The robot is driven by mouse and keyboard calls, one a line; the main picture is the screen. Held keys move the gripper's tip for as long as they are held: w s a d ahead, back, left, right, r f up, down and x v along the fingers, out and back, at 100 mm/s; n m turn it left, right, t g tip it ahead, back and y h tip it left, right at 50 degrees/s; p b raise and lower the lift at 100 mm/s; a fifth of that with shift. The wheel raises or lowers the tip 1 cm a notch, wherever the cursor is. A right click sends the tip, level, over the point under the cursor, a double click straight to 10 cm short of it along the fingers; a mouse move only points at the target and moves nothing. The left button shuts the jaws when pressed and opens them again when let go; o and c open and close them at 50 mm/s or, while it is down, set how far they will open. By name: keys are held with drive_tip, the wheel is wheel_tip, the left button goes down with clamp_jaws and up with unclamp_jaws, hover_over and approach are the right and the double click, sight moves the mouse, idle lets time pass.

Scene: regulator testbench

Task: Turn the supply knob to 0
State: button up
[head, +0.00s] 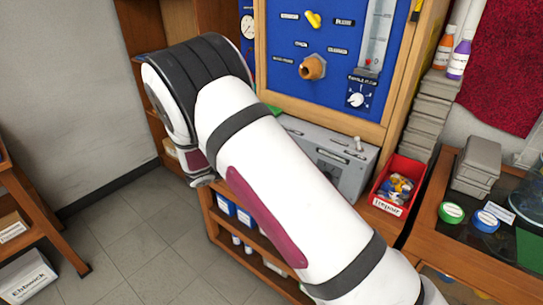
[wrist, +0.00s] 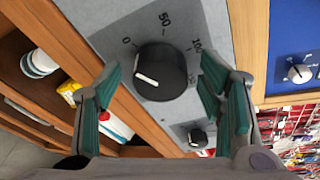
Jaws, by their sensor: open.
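A large black knob (wrist: 165,66) with a white pointer line sits on a grey panel in the wrist view. Its scale reads 0 at upper left, 50 at the top and 100 at the right. The white line lies on the lower left of the knob face, away from the 0 label. My gripper (wrist: 161,67) is open, with one green-padded finger on each side of the knob. I cannot tell whether either finger touches it. In the head view my arm hides the gripper and this knob; part of the grey box (head: 354,177) shows.
A smaller black knob (wrist: 197,136) sits on the same panel, near the right finger. A blue panel (head: 330,65) with a white-dialled knob (head: 356,99) stands behind. A red bin (head: 396,188) of parts is right of the box. Open floor (head: 150,215) lies at left.

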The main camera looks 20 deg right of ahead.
drive_tip(key=v, duration=1.1)
drive_tip(key=shift+a, duration=0.25)
drive_tip(key=shift+s, duration=0.15)
